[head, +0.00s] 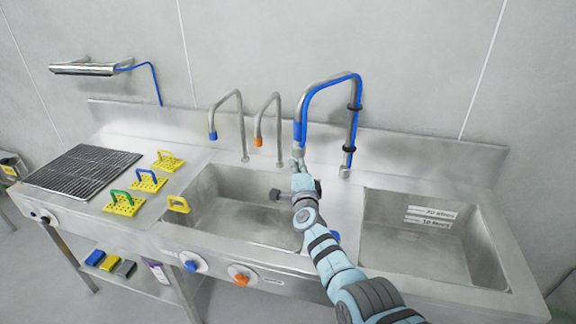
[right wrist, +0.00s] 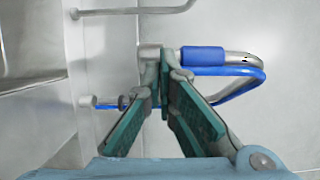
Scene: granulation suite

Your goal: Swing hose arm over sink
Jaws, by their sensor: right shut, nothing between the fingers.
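The hose arm (head: 322,84) is a steel arch with a blue hose along it and black clips. Its post stands on the back ledge between the two basins, and its free end hangs to the left near the left basin's right edge. My right gripper (head: 297,163) is at this free end, just below it. In the right wrist view the right gripper (right wrist: 168,62) is shut and empty, its tips by the grey nozzle (right wrist: 149,52) and blue sleeve (right wrist: 203,56). Whether they touch I cannot tell. The sink has a left basin (head: 225,205) and a right basin (head: 415,250). My left gripper is out of view.
Two steel taps, one blue-tipped (head: 213,134) and one orange-tipped (head: 258,140), stand behind the left basin. A blue knob (head: 191,264) and an orange knob (head: 241,278) are on the front.

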